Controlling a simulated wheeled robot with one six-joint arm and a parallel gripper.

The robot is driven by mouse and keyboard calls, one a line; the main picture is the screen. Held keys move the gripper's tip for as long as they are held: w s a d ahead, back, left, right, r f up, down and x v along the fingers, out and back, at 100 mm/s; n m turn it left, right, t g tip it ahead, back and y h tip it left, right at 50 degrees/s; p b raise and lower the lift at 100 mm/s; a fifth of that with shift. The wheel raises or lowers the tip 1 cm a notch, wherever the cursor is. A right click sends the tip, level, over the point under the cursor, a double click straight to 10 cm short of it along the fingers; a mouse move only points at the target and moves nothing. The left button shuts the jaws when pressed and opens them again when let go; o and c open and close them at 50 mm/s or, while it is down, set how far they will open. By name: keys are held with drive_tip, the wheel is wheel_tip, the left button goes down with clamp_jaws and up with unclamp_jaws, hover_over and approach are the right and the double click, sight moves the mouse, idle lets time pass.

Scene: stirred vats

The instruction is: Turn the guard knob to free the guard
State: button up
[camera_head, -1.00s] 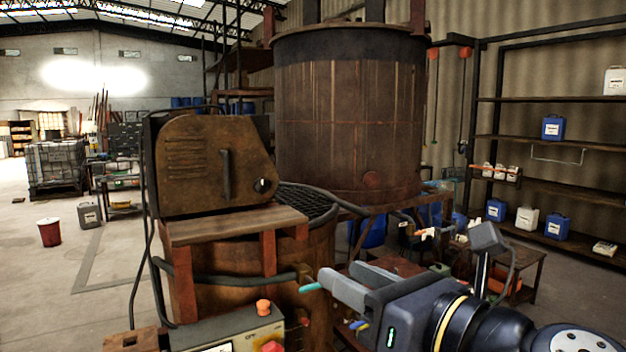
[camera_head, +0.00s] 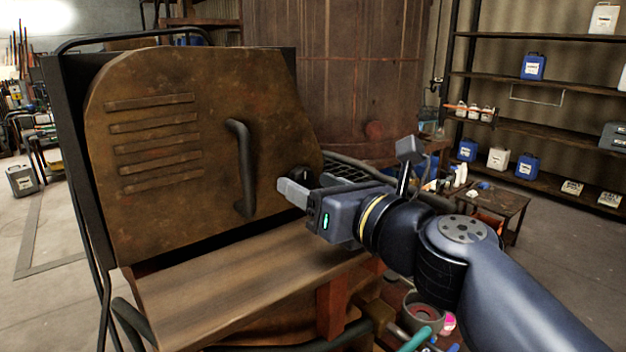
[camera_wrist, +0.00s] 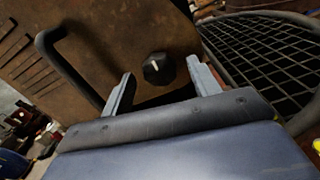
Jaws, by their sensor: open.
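The guard (camera_head: 190,150) is a rusty brown plate with slots and a dark bar handle (camera_head: 243,168), standing upright above a wooden ledge. The guard knob (camera_wrist: 158,68) is black with a pale mark and sits on the guard's lower right part, right of the handle. My gripper (camera_wrist: 160,88) is open and empty, its two fingers on either side of the knob in the wrist view, with the knob just beyond the fingertips. I cannot tell whether a finger touches it. In the head view my gripper (camera_head: 292,190) hides most of the knob.
A dark grating (camera_wrist: 270,55) lies right of the guard. The wooden ledge (camera_head: 240,285) runs below the guard. A large rusty vat (camera_head: 340,80) stands behind. Shelves (camera_head: 540,140) with jugs and a small side table (camera_head: 490,210) are at the right.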

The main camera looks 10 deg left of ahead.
drive_tip(key=shift+w+a, duration=0.45)
drive_tip(key=shift+a, duration=0.1)
drive_tip(key=shift+c, duration=0.2)
drive_tip(key=c, duration=1)
drive_tip(key=shift+o, duration=0.2)
